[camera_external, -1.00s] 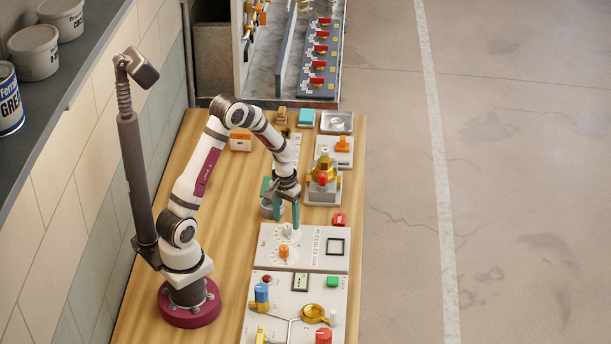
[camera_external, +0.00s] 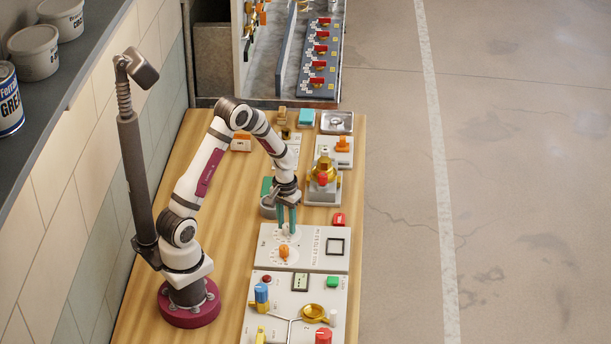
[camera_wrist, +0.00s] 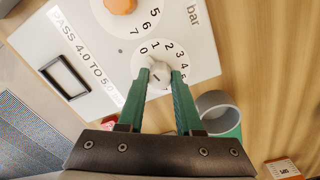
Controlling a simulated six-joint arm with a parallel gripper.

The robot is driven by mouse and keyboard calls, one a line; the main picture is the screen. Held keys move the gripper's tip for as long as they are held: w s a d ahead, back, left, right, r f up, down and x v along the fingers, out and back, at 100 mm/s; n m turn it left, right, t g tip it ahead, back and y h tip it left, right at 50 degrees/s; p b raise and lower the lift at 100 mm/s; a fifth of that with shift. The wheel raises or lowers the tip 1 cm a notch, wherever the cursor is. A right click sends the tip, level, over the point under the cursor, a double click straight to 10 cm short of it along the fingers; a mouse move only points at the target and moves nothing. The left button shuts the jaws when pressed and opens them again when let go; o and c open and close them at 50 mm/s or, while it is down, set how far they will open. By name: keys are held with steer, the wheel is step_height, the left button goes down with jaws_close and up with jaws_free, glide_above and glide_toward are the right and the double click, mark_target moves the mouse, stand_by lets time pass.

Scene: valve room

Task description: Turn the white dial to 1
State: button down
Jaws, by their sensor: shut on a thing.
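The white dial (camera_wrist: 157,80) sits on a pale panel (camera_wrist: 207,50) with a printed scale around it; the figures 0 to 4 show on the far side in the wrist view. A dark line shows on the knob, but I cannot tell surely which figure it points to. My gripper (camera_wrist: 161,76) points down with its two green fingers on either side of the knob, shut on it. In the external view my gripper (camera_external: 286,231) stands over the upper part of the panel, and its fingers partly hide the dial.
An orange dial (camera_external: 284,252) with its own scale sits close by on the same panel, beside a black square frame (camera_external: 335,246). A grey cup (camera_wrist: 219,108) stands near the fingers.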

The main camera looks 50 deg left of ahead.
mark_target(286, 224)
steer(key=shift+m, duration=2.8)
steer(key=c, duration=0.6)
jaws_free()
step_height(286, 224, up, 16)
steer(key=shift+a+f, duration=0.1)
steer(key=shift+a, duration=0.05)
